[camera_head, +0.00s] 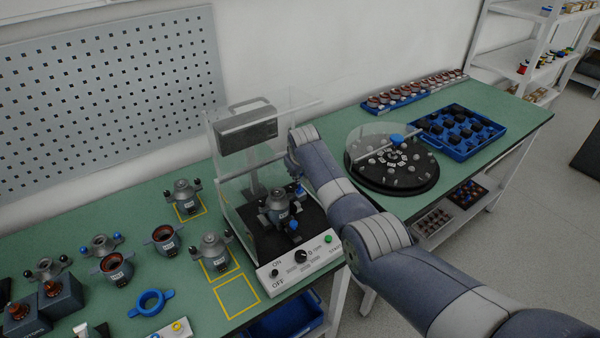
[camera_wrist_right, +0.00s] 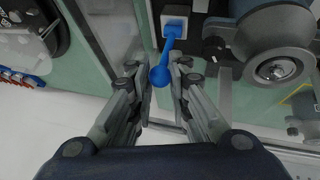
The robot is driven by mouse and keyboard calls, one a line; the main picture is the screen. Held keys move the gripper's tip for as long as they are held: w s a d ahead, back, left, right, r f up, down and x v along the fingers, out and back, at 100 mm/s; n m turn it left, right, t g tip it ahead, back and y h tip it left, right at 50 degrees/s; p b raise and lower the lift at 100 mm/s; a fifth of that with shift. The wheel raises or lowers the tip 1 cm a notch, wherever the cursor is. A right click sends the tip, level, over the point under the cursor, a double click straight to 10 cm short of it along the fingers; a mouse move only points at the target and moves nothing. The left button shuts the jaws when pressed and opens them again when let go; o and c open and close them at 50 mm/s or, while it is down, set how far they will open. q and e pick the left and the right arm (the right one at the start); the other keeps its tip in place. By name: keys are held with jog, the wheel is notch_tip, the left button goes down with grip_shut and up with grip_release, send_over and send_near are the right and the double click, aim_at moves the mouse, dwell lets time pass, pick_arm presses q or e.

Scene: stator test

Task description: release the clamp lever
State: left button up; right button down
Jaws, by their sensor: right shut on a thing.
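The clamp lever (camera_wrist_right: 170,45) is a blue rod with a round blue knob, rising from a white block in the right wrist view. My right gripper (camera_wrist_right: 160,76) is shut on the lever's knob, with one finger on each side of it. A grey stator housing (camera_wrist_right: 275,45) stands beside the lever. In the head view the housing (camera_head: 277,207) sits in the test station (camera_head: 300,262), and my right arm reaches in from the right. The right fingers are hidden there. My left gripper is in neither view.
A clear guard (camera_head: 225,165) and a dark display box (camera_head: 247,130) stand around the station. Several housings crowd the bench to its left. A round turntable (camera_head: 425,185) and a blue tray (camera_head: 455,153) are to the right.

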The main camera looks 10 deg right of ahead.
jog(key=c, duration=1.7)
grip_release()
jog(key=shift+w+a+r, duration=0.1)
jog(key=shift+w+r, duration=0.35)
jog(key=shift+r, duration=0.1)
jog(key=shift+a+f, duration=0.1)
jog(key=shift+f, duration=0.25)
jog(key=shift+s+r, duration=0.1)
jog(key=shift+s, duration=0.1)
jog(key=v, duration=1.1)
jog(key=shift+s+a+r, duration=0.1)
jog(key=shift+a+r, duration=0.05)
jog(key=shift+r, duration=0.15)
